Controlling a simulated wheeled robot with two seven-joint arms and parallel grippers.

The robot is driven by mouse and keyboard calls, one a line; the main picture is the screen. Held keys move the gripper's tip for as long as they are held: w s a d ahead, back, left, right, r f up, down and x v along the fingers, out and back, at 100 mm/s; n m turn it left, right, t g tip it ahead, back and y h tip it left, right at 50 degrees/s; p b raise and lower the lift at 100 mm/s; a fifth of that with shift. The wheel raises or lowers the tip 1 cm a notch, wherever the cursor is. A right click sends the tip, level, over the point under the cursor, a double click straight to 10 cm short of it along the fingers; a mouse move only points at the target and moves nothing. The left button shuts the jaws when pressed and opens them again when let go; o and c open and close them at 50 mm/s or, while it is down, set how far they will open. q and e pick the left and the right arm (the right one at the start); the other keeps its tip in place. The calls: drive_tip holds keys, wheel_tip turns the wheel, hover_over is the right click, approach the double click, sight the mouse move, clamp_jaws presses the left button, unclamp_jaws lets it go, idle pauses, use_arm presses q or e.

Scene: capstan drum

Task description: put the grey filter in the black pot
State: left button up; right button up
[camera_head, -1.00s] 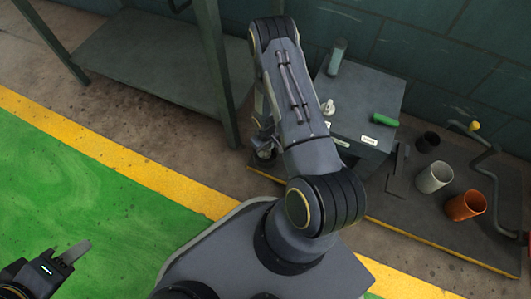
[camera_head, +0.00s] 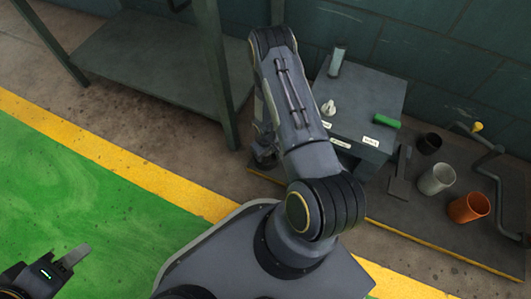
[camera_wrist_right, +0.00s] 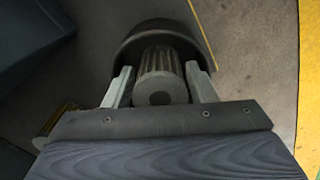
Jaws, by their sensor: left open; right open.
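The grey filter (camera_wrist_right: 161,72) is a ribbed cylinder in the right wrist view, its flat end facing the camera. It lies between the two spread fingers of my right gripper (camera_wrist_right: 161,87). A dark, round-rimmed vessel, seemingly the black pot (camera_wrist_right: 140,38), curves around the filter's far side. The filter appears to be inside its rim, but its lower end is hidden and I cannot tell how it rests. In the head view my right arm covers most of this spot. My left gripper (camera_head: 66,264) is at the lower left, away from these things, open.
A grey cabinet (camera_head: 362,100) carries a cylinder, a small white item and a green item (camera_head: 387,121). To its right on a dark board are a black cup (camera_head: 428,143), a white cup (camera_head: 436,178), an orange cup (camera_head: 469,207) and a bent crank (camera_head: 490,160). Green floor lies left.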

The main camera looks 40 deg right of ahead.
wheel_tip(320, 180, up, 11)
drive_tip(key=p, duration=0.5)
drive_tip(key=a+r+m+t+y, duration=0.1)
drive_tip(key=a+r+m+t, duration=0.15)
drive_tip(key=r, duration=2.35)
drive_tip(key=s+a+r+t+y, duration=0.1)
drive_tip(key=s+a+r, duration=0.4)
drive_tip(key=s+r, duration=0.2)
drive_tip(key=s+a+r+t+y, duration=0.1)
drive_tip(key=s+a+r, duration=0.3)
drive_tip(key=s+r, duration=0.4)
drive_tip(key=shift+s+a+t+y, duration=0.3)
drive_tip(key=shift+a+t+y, duration=0.1)
drive_tip(key=shift+t, duration=0.15)
drive_tip(key=shift+n, duration=0.25)
